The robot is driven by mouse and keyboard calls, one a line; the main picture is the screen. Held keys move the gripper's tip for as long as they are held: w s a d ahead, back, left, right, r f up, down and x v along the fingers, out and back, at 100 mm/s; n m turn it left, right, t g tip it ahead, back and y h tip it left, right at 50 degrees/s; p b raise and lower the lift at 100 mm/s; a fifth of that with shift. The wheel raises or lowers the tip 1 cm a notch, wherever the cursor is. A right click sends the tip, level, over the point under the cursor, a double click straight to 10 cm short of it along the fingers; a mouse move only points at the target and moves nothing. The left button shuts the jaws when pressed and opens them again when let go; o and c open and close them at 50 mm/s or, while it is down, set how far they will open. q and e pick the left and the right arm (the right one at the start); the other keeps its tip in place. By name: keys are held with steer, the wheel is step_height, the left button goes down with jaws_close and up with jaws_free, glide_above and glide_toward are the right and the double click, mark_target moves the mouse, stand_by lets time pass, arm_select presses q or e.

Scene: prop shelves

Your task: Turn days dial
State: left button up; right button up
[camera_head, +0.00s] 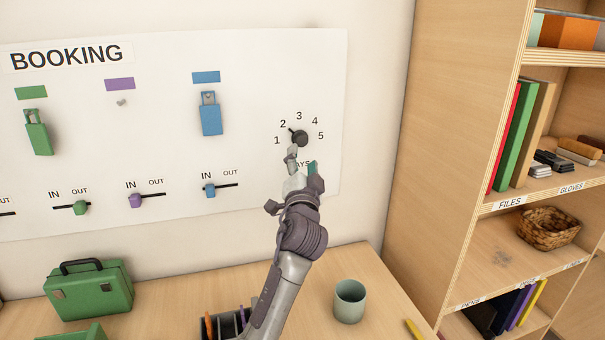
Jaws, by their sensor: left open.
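The days dial (300,138) is a small dark knob on the white booking board (255,75). Numbers 1 to 5 arc around it, and its pointer seems to aim up-left, near the 2. The label below it is partly hidden by my gripper; only the letters "YS" show. My left gripper (301,162) is open, just below the dial. One fingertip is close under the knob; I cannot tell if it touches. The other finger, with a teal part, is to the right and lower. My right gripper is not in view.
The board also carries a green tag (38,133), a blue tag (211,115) and several IN/OUT sliders. On the desk are a green case (88,290), a dark organiser (222,326) and a grey-green cup (350,301). A wooden shelf unit (440,130) stands at the right.

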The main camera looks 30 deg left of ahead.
arm_select(q)
steer(key=v, duration=0.5)
stand_by(0.5)
